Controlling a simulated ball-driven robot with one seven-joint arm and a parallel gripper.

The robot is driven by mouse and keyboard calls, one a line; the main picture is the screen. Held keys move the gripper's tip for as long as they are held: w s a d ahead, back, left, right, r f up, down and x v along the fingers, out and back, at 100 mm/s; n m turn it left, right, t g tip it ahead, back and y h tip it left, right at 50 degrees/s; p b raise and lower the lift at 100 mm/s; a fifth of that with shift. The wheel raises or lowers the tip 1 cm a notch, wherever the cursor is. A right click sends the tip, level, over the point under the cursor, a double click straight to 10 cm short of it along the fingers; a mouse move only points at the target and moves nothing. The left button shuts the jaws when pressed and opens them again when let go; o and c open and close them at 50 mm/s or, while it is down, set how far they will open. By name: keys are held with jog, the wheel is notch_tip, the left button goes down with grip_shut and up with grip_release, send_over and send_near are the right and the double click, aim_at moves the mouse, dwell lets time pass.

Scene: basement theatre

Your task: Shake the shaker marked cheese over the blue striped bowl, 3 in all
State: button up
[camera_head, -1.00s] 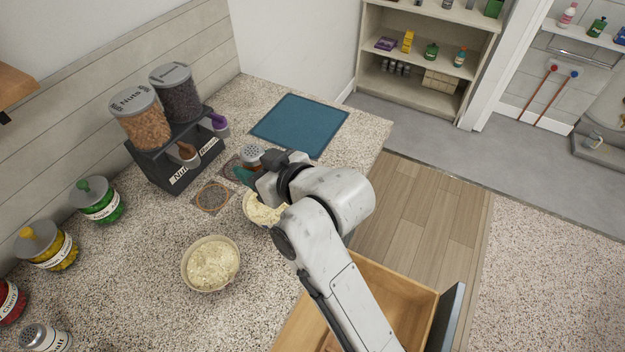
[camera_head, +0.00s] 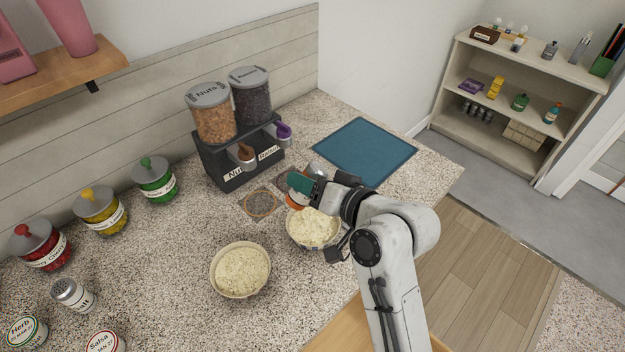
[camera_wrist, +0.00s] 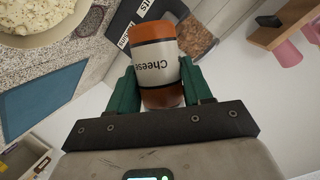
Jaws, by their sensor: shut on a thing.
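My gripper (camera_head: 302,186) is shut on the cheese shaker, with green fingers on either side of it. The shaker (camera_wrist: 152,62) has a white label reading "Cheese" and orange bands in the wrist view. In the head view the shaker (camera_head: 295,202) is partly hidden by a finger; its exact tilt is hard to tell. It is held close to the back rim of a bowl (camera_head: 313,230) of pale food, partly behind my arm. A second, similar bowl (camera_head: 240,270) stands apart, nearer and to the left.
A dark rack (camera_head: 235,165) with nuts and raisin dispensers stands behind. Lidded jars (camera_head: 100,210) line the left, with a salt shaker (camera_head: 72,294) in front. A blue mat (camera_head: 365,150) lies clear behind my gripper. A wall shelf (camera_head: 60,85) overhangs top left.

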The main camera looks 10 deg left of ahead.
aim_at(307, 203)
jog(key=shift+f+m, duration=0.4)
jog(key=shift+f, duration=0.1)
jog(key=m+y+b, duration=0.1)
jog(key=s+a+f+m+y, duration=0.1)
jog(key=m, duration=0.1)
jog(key=shift+a+b, duration=0.1)
jog(key=shift+b, duration=0.25)
jog(key=m, duration=0.1)
jog(key=m+y, duration=0.1)
jog(key=a+m+b, duration=0.1)
jog(key=m, duration=0.1)
jog(key=shift+s+f+y, duration=0.4)
jog(key=shift+m+y, duration=0.3)
jog(key=shift+m, duration=0.5)
jog(key=m, duration=0.2)
jog(key=m+t, duration=0.1)
jog(key=m, duration=0.1)
jog(key=shift+w+d+r+y+b, duration=0.1)
jog(key=shift+w+d+y+b, duration=0.1)
jog(key=shift+y+b, duration=0.15)
jog(key=m+t, duration=0.1)
jog(key=m, duration=0.1)
jog(key=m+t, duration=0.1)
jog(key=m, duration=0.2)
jog(key=shift+w+d+r+t, duration=0.15)
jog(key=shift+d+t, duration=0.05)
jog(key=shift+t, duration=0.2)
jog(key=shift+r+p, duration=1.65)
jog(key=shift+r, duration=0.15)
